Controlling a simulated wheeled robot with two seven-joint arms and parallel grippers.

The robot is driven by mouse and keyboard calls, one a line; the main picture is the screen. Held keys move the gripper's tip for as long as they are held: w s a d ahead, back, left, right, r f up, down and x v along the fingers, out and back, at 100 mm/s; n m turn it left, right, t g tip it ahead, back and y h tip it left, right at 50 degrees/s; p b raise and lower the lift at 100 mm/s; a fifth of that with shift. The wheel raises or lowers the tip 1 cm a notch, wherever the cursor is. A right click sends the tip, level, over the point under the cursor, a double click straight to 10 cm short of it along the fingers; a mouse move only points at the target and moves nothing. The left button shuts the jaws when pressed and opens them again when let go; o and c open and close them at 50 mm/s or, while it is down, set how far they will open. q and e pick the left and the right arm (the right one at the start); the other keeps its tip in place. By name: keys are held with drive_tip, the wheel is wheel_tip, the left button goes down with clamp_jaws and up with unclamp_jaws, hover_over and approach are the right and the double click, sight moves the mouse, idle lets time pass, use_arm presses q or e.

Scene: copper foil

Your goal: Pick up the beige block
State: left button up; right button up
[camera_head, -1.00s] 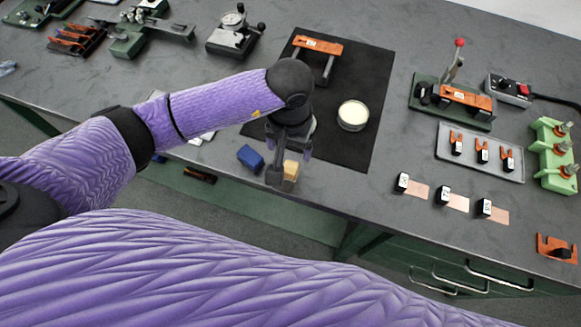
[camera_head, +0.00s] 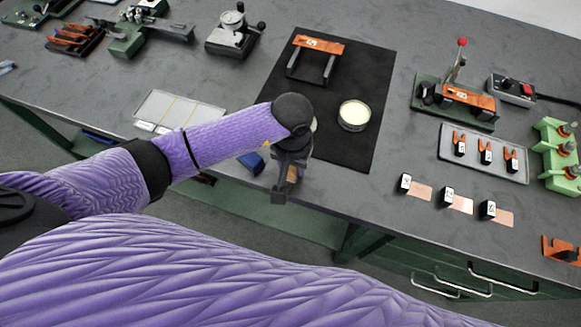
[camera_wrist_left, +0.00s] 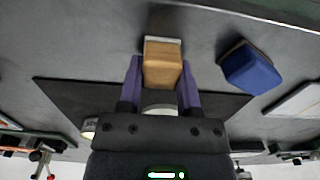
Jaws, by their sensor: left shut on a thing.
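The beige block (camera_wrist_left: 163,64) sits between the two purple fingers of my left gripper (camera_wrist_left: 161,75) in the left wrist view. The fingers are shut on its sides, and a pale face shows at its far end. In the head view, my left gripper (camera_head: 286,182) is near the table's front edge and hides most of the beige block (camera_head: 292,174). I cannot tell whether the block is clear of the table. My right gripper is not in view.
A blue block (camera_head: 252,162) lies just left of the gripper; it also shows in the left wrist view (camera_wrist_left: 249,69). A black mat (camera_head: 375,95) holds a round tin (camera_head: 354,115) and an orange-topped stand (camera_head: 318,45). A pale tray (camera_head: 180,108) lies behind my left arm.

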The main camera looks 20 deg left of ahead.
use_arm(q)
clamp_jaws()
wheel_tip(320, 180, up, 10)
drive_tip(key=shift+r+p, duration=0.1)
drive_tip(key=shift+p, duration=0.95)
drive_tip(key=shift+o, duration=1.8)
unclamp_jaws()
clamp_jaws()
